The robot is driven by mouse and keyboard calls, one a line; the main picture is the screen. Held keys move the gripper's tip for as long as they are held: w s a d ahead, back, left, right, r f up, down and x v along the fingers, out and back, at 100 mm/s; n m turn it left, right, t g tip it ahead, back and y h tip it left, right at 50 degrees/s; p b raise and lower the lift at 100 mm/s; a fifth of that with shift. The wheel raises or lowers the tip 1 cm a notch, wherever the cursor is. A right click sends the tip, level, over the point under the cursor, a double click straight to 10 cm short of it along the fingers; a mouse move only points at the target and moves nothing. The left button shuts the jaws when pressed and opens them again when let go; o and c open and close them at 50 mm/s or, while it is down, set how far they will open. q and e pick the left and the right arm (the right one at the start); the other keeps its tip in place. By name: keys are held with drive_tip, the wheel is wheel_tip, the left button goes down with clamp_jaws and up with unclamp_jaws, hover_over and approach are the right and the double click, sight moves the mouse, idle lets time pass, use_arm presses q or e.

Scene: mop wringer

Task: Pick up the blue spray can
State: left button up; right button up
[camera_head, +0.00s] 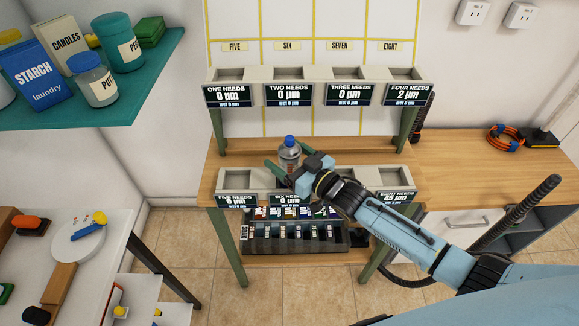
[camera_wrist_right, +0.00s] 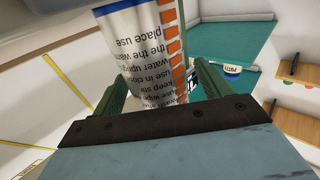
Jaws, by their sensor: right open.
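The blue-capped spray can (camera_head: 289,152) is upright near the back of the lower wooden counter, behind the lower row of bins. Its lower part is hidden by my gripper. My right gripper (camera_head: 285,161) reaches it from the right, open, with green fingers. In the right wrist view, the can's white label with black print and an orange-striped edge (camera_wrist_right: 142,50) lies between the two fingers (camera_wrist_right: 155,85), with some space beside it. Whether a finger touches it I cannot tell. My left gripper is not in view.
Labelled bins (camera_head: 315,88) form a raised row above the can; a lower bin (camera_head: 236,183) is left of my gripper. A dark rack (camera_head: 290,240) of small bottles sits below. A teal shelf (camera_head: 130,90) with containers is at left. The right counter (camera_head: 470,160) is mostly clear.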

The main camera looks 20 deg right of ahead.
drive_tip(key=shift+w+a, duration=0.3)
drive_tip(key=shift+w, duration=0.25)
drive_tip(key=c, duration=1.2)
drive_tip(key=shift+r, duration=0.15)
drive_tip(key=shift+c, duration=0.2)
wheel_tip(320, 180, up, 18)
drive_tip(key=p, duration=0.3)
drive_tip(key=shift+p, duration=0.3)
